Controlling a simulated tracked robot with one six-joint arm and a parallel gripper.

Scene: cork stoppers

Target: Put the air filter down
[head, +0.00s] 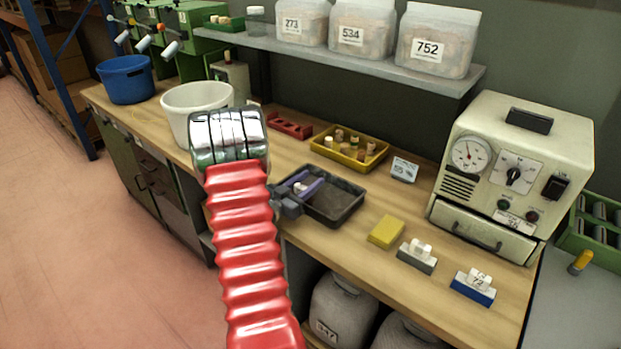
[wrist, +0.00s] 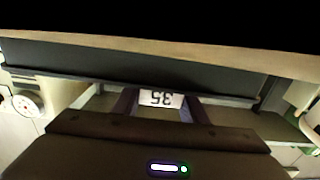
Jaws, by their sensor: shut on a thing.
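My gripper (head: 304,188) reaches over the left part of a dark tray (head: 345,217) on the wooden bench, with its two purple fingers closed. Between the fingers is a small pale piece (head: 299,186), which I take to be the air filter. In the wrist view its white face (wrist: 161,98) carries the number 35, upside down, between the two fingers. Most of it is hidden by the fingers and the gripper body. I cannot tell whether it touches the tray floor.
A yellow tray (head: 374,157) of stoppers and a red rack (head: 289,126) stand behind. To the right are a yellow sponge (head: 386,232), a grey block (head: 417,257), a blue block (head: 473,288) and a gauge machine (head: 515,180). A white bucket (head: 196,105) stands at left.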

